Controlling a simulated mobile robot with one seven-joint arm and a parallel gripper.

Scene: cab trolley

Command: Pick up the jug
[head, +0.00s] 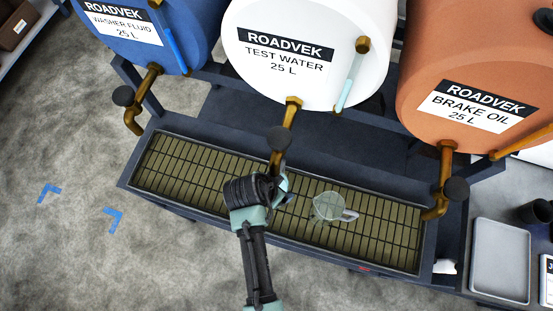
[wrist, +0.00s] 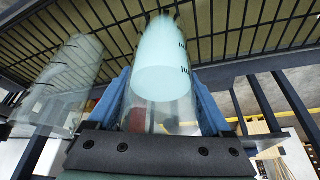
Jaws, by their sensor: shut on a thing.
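A clear jug (head: 327,206) with a handle on its right stands on the drip grate in the head view, empty as far as I can tell. My gripper (head: 285,190) is just left of it, under the middle tap. In the wrist view, its blue fingers are shut on a clear round vessel (wrist: 160,112) with pale blue-green liquid and dark marks. My arm mostly hides this vessel in the head view. Another clear vessel (wrist: 62,85), apparently the jug on the grate, shows at left in the wrist view, apart from the held one.
The slatted drip grate (head: 190,172) spans the trolley's front. The brass middle tap (head: 280,150) hangs close above my gripper. The white test water drum (head: 290,30) is behind it. The brake oil tap (head: 440,185) is at right. A grey tray (head: 500,262) lies farther right.

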